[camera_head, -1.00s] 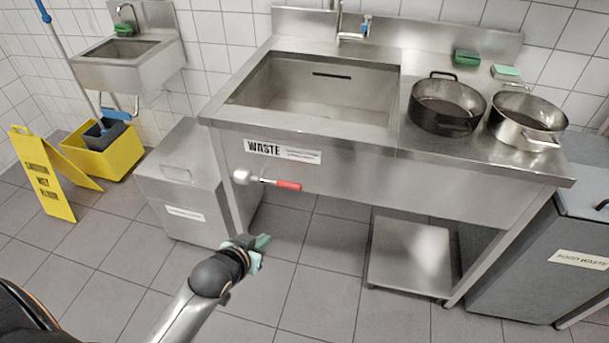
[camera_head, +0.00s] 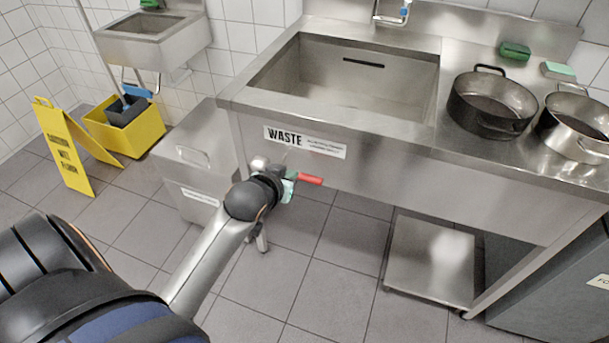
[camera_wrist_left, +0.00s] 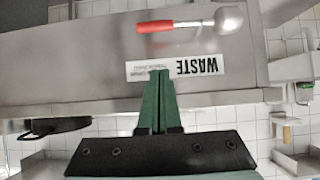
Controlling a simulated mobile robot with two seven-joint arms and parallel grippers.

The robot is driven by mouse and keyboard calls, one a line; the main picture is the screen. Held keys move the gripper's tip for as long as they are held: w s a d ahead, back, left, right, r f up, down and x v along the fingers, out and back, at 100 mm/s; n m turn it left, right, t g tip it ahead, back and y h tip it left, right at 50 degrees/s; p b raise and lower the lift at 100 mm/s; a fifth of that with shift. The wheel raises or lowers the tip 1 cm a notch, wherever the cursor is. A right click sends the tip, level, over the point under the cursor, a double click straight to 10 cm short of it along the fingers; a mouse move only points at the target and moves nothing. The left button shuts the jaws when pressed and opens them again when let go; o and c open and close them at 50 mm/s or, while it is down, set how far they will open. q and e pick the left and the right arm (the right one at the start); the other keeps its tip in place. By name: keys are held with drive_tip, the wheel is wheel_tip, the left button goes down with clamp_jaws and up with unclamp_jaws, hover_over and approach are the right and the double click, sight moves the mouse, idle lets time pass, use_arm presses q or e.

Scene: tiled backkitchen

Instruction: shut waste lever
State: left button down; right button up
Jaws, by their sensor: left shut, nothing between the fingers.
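The waste lever has a red handle (camera_head: 310,179) and a round metal knob (camera_head: 259,163) on the sink's front panel, just under the WASTE label (camera_head: 304,141). The handle points to the right, roughly level. My left gripper (camera_head: 289,187) is in front of the lever and covers the part between knob and handle in the head view. In the left wrist view the picture is upside down; the red handle (camera_wrist_left: 157,26) and knob (camera_wrist_left: 229,20) show beyond the closed green fingers (camera_wrist_left: 159,73), apart from them. The left gripper is shut and empty. My right gripper is not in view.
The steel sink basin (camera_head: 346,84) is above the panel. A black pot (camera_head: 491,104) and a steel pot (camera_head: 577,124) stand on the counter. A grey bin (camera_head: 187,160) stands left of the sink. A low shelf (camera_head: 431,262) is under the counter.

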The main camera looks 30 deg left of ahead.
sight(304, 176)
use_arm(q)
drive_tip(key=shift+s+d+f+b+x, duration=0.1)
drive_tip(key=shift+s+f+b+x, duration=0.25)
drive_tip(key=shift+x, duration=1.75)
drive_tip(key=shift+s+d+f+b+x, duration=0.15)
drive_tip(key=shift+f+b+x, duration=0.35)
drive_tip(key=shift+x, duration=1.6)
drive_tip(key=shift+s+d+f+b+x, duration=0.1)
drive_tip(key=shift+s+f+b+x, duration=0.3)
drive_tip(key=shift+x, duration=1.65)
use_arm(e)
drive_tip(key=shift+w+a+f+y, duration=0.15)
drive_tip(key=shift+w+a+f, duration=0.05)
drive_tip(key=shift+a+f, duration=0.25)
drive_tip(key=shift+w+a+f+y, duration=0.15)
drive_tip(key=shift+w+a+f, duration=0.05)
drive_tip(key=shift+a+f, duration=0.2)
